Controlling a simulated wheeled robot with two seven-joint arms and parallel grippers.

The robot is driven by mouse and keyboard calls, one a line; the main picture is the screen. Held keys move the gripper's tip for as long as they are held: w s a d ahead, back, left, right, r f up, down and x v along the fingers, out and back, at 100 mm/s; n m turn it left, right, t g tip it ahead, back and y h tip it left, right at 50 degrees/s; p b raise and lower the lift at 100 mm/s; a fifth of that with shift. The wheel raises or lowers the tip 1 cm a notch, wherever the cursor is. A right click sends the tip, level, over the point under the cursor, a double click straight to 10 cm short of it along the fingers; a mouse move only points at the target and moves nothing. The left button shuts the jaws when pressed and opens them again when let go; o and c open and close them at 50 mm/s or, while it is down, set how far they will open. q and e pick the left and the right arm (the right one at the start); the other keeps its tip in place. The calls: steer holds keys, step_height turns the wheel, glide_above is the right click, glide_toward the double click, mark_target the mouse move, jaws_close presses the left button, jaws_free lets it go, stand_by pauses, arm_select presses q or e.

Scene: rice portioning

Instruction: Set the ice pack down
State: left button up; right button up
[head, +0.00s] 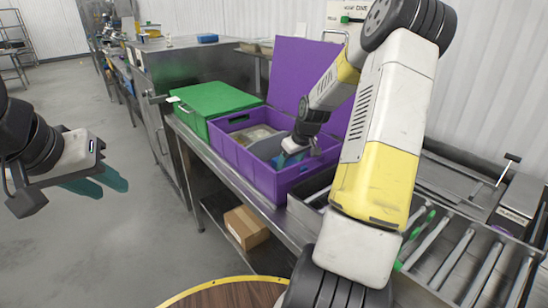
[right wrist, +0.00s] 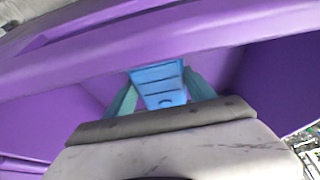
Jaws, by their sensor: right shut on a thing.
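The ice pack is a blue ribbed block (right wrist: 160,86) seen between the teal fingers of my right gripper (right wrist: 161,94) in the right wrist view. My right gripper (head: 290,158) reaches down into the open purple crate (head: 245,172) near its right end in the head view. Only a small patch of blue shows there, and whether the pack touches the crate's floor is hidden. My left gripper (head: 101,185) hangs at the left over the floor, empty, its teal fingers a little apart.
A closed green crate (head: 215,102) stands left of the purple one on the steel counter. The purple lid (head: 292,72) stands raised behind. A roller conveyor (head: 455,250) lies at the right. A cardboard box (head: 246,227) sits on the lower shelf, and a round wooden top (head: 225,296) is in front.

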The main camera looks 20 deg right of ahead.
steer(key=shift+f, duration=0.2)
steer(key=o, duration=1.7)
steer(key=shift+o, duration=0.2)
steer(key=v, duration=1.2)
steer(key=s+a+r+m+h, duration=0.1)
steer(key=s+a+r, duration=0.8)
steer(key=a, duration=0.2)
steer(key=s+a+r+m+t+y, duration=0.1)
steer(key=s+a, duration=0.2)
steer(key=s, duration=0.4)
steer(key=s+a+r+m+t, duration=0.1)
steer(key=s+a, duration=0.3)
steer(key=s, duration=0.4)
steer(key=shift+r+y, duration=0.4)
steer(key=shift+r, duration=0.1)
steer(key=shift+w, duration=0.1)
